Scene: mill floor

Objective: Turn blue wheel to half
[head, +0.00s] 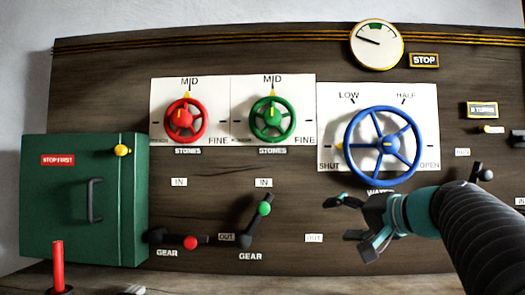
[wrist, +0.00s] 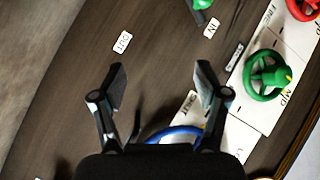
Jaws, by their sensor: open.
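The blue wheel (head: 383,108) is mounted on a white plate (head: 330,100) marked SHUT, LOW, HALF and OPEN. Part of the blue rim (wrist: 175,133) shows behind the gripper base; the rest of the wheel is hidden there.
A red wheel (head: 185,104) and a green wheel (head: 272,103) are to the left, both with pointers at MID. Two gear levers, red-knobbed (head: 190,242) and green-knobbed (head: 264,208), stick out lower left. A green cabinet (head: 65,210) is far left. A gauge (head: 377,45) hangs above.

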